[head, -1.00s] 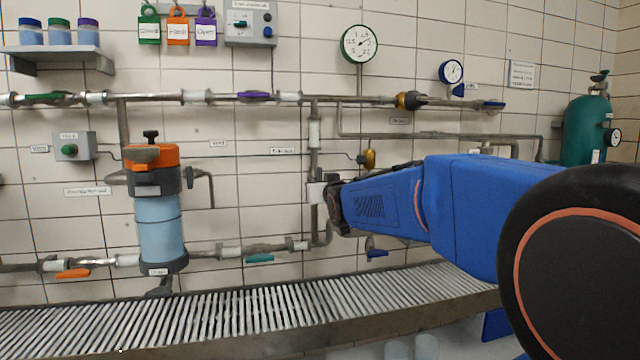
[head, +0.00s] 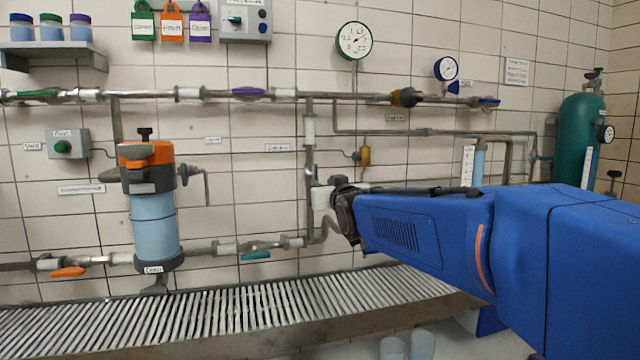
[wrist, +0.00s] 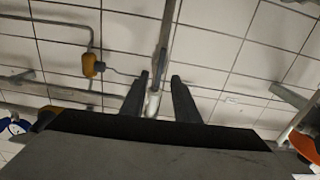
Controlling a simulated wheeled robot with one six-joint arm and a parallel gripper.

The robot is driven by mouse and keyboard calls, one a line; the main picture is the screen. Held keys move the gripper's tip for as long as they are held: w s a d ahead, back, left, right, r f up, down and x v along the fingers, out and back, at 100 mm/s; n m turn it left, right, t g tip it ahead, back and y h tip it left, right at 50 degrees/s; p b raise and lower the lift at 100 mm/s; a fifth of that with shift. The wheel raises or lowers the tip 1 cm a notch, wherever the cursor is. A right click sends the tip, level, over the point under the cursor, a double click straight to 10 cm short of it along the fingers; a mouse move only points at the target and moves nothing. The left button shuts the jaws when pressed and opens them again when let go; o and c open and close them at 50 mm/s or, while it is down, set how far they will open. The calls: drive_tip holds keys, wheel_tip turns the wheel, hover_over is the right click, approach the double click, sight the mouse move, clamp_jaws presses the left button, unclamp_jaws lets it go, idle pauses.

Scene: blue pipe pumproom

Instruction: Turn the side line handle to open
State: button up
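The side line is the grey vertical pipe (head: 309,160) on the tiled wall, right of a small label (head: 277,148) that seems to read "Side line". My gripper (head: 328,198) is at this pipe, level with its valve, and hides part of it. In the wrist view, the two dark fingers of my gripper (wrist: 160,77) are apart. The pipe (wrist: 164,38) and a pale fitting (wrist: 153,102) show between them. I cannot make out the handle clearly, nor whether a finger touches it.
A yellow fitting (head: 365,156) sits right of the pipe. The orange-topped blue filter (head: 153,215) is to the left. A teal handle (head: 255,255) is on the lower pipe, a purple one (head: 249,91) on the upper pipe. A slatted metal grating (head: 230,315) runs below.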

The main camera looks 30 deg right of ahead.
drive_tip(key=v, duration=0.8)
drive_tip(key=shift+s, duration=0.2)
drive_tip(key=shift+a, duration=0.1)
drive_tip(key=s+a+f+n+g+y, duration=0.1)
drive_tip(key=s+a+f+g, duration=0.3)
drive_tip(key=s+f, duration=0.3)
drive_tip(key=s+a+f+n+g+y, duration=0.1)
drive_tip(key=s+a+f+g, duration=0.3)
drive_tip(key=f, duration=1)
drive_tip(key=s+a+f+g+y, duration=0.3)
drive_tip(key=s+a+f+g, duration=0.1)
drive_tip(key=s+f, duration=0.6)
drive_tip(key=shift+s+a+f+n+g, duration=0.3)
drive_tip(key=shift+s+a+f+n, duration=0.1)
drive_tip(key=shift+a, duration=0.45)
